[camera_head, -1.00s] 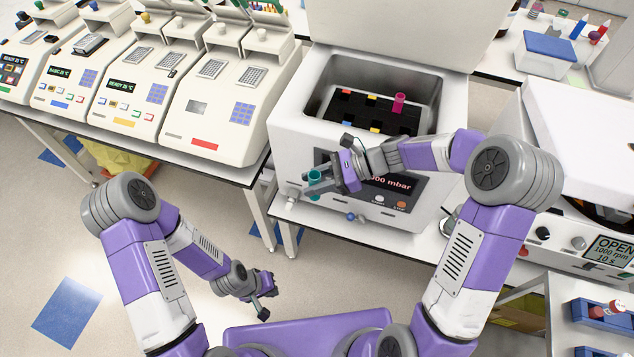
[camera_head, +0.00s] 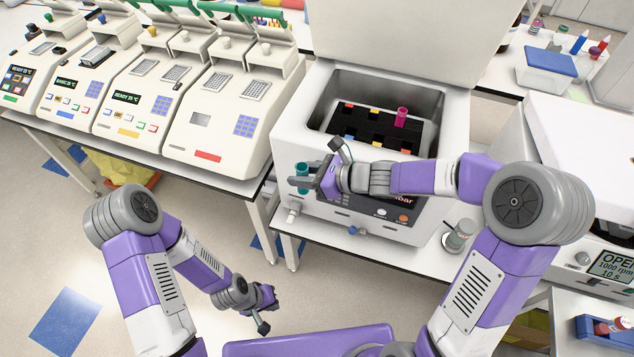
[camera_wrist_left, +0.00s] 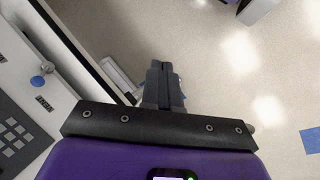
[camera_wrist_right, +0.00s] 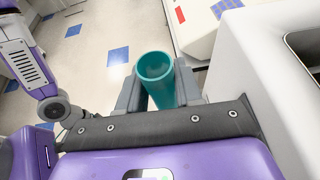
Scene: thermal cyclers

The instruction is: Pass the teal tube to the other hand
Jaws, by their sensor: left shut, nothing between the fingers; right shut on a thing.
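The teal tube (camera_wrist_right: 156,75) is held between the fingers of my right gripper (camera_wrist_right: 160,95), its open mouth facing the right wrist camera. In the head view the tube (camera_head: 302,178) is upright, and my right gripper (camera_head: 305,183) is at the front left of the vacuum chamber machine. My left gripper (camera_head: 268,308) is low over the floor gap, well below and left of the tube. In the left wrist view my left gripper (camera_wrist_left: 165,85) has its fingers together with nothing between them.
The open chamber machine (camera_head: 290,140) holds a black rack with a magenta tube (camera_head: 401,117). Several thermal cyclers (camera_head: 215,130) line the bench at left. A small grey-lidded jar (camera_head: 459,235) stands on the bench at right. Open floor lies between the arms.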

